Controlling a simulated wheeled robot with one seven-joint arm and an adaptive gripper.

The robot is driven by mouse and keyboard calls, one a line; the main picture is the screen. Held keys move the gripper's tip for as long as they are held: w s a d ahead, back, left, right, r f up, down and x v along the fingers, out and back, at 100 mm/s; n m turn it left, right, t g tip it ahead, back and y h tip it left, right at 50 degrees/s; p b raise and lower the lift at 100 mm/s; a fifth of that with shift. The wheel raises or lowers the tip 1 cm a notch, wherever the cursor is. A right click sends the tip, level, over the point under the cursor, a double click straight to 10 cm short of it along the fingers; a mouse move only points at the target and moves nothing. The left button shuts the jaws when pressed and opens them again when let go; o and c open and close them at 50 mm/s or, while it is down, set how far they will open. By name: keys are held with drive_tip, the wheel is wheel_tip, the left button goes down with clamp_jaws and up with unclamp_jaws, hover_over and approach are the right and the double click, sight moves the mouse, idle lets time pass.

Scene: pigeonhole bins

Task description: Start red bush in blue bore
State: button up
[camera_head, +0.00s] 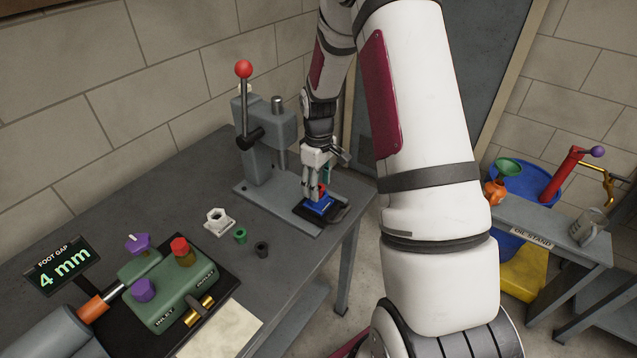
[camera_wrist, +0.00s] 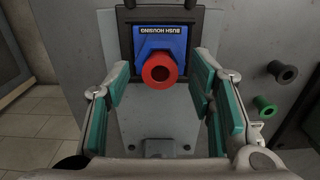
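The blue bush housing (camera_wrist: 161,42) sits in a black holder at the top middle of the wrist view. It also shows in the head view (camera_head: 317,206) on the bench, at the foot of the press. The red bush (camera_wrist: 159,74) is a hollow ring at the bore end of the housing, standing proud of it; how deep it sits is hidden. It shows as a small red patch in the head view (camera_head: 322,188). My gripper (camera_wrist: 160,78) is open, its teal pads on either side of the bush with clear gaps. It points down over the housing.
The grey press (camera_head: 265,132) with a red-knobbed lever stands left of my gripper. A green bush (camera_head: 240,236), a black bush (camera_head: 262,249) and a white hexagonal part (camera_head: 218,222) stand on the bench. A green valve block (camera_head: 172,290) is at front left.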

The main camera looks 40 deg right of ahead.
drive_tip(key=shift+r+p, duration=0.65)
drive_tip(key=shift+r, duration=1.85)
wheel_tip(320, 180, up, 12)
drive_tip(key=shift+a+r, duration=0.1)
